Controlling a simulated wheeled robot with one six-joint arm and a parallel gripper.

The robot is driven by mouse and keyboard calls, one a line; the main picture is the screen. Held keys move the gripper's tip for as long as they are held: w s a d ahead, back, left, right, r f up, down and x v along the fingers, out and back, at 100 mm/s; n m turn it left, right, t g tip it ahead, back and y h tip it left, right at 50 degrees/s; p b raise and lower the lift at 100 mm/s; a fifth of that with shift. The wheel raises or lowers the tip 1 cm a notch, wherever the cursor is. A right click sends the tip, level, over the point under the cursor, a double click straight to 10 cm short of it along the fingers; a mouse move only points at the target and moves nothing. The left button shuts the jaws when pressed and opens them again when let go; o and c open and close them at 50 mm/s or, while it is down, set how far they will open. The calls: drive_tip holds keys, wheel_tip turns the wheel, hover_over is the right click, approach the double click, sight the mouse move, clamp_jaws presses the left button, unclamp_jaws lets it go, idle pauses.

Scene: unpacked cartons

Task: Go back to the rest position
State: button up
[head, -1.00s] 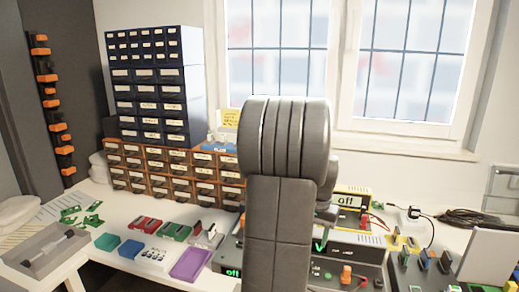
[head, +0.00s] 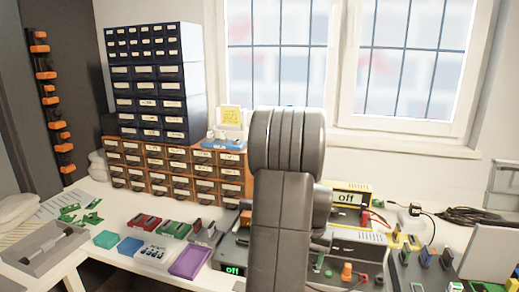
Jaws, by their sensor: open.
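My own grey arm rises in the middle of the head view, in front of the bench, and covers part of the instruments behind it. My gripper is not visible in this view, so I cannot see its jaws or whether anything is near them. The task names no object.
A white bench (head: 140,208) holds drawer cabinets (head: 150,90), a purple tray (head: 189,262), a grey tray (head: 44,248) and small coloured boxes. Open bench shows at the left, between the cabinets and boxes.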

drive_tip(key=n+b, duration=0.1)
drive_tip(key=n, duration=0.2)
drive_tip(key=shift+n, duration=0.4)
drive_tip(key=n+b, duration=0.2)
drive_tip(key=n, duration=0.2)
drive_tip(key=shift+n, duration=0.4)
drive_tip(key=n+b, duration=0.3)
drive_tip(key=n, duration=0.2)
drive_tip(key=shift+a+f+n+g, duration=0.1)
drive_tip(key=shift+n+g, duration=0.2)
drive_tip(key=shift+n+b, duration=0.95)
drive_tip(key=shift+n, duration=0.15)
drive_tip(key=shift+s+r, duration=0.1)
drive_tip(key=shift+r, duration=0.15)
